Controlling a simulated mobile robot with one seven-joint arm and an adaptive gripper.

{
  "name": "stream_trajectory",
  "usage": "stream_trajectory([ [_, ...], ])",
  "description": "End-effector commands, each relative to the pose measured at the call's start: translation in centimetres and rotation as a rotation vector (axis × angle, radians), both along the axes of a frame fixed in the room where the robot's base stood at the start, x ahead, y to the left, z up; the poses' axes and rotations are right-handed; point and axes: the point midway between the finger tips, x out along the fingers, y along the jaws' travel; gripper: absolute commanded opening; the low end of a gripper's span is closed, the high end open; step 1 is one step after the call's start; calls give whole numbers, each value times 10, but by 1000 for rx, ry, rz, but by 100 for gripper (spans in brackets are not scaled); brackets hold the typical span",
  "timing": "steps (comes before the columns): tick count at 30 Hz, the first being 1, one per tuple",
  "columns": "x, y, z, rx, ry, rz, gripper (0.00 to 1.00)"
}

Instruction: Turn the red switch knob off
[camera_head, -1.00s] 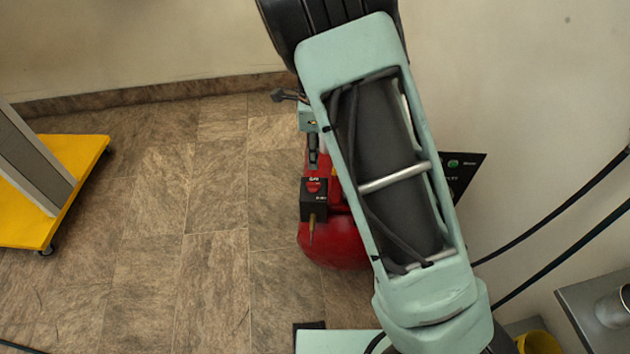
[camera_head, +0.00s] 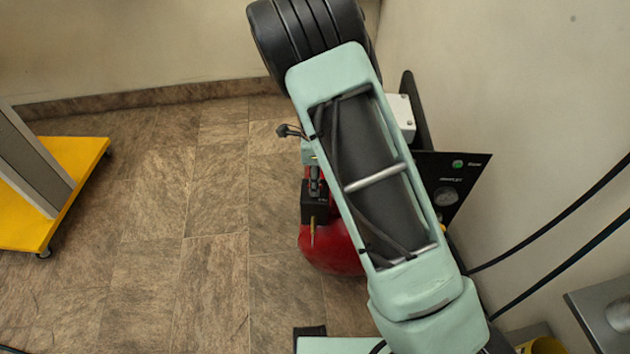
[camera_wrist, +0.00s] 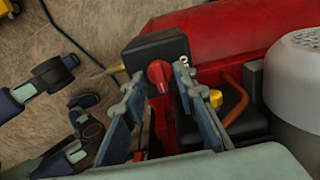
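The red switch knob (camera_wrist: 158,75) is on the face of a black switch box (camera_wrist: 165,48) in the wrist view. My gripper (camera_wrist: 160,73) is open, with one finger on each side of the knob. Gaps show between the fingers and the knob; whether either finger touches the box is unclear. In the head view the black box (camera_head: 314,203) shows left of my arm, above the red tank (camera_head: 330,250).
The red tank (camera_wrist: 235,35) lies behind the box. A yellow knob (camera_wrist: 215,98), an orange pipe (camera_wrist: 236,100) and a grey-white cylinder (camera_wrist: 298,75) stand to the right. A black gauge panel (camera_head: 448,190) is right of my arm. Floor at left is open up to a yellow cart (camera_head: 65,180).

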Motion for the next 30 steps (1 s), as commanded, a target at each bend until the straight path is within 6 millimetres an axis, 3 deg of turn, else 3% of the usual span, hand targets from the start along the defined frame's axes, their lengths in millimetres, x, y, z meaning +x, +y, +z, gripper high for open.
stream_trajectory([
  [1,0,0,0,0,0,0,26],
  [8,0,0,0,0,0,0,1],
  [20,0,0,1,0,0,23,0],
  [30,0,0,2,1,0,216,0],
])
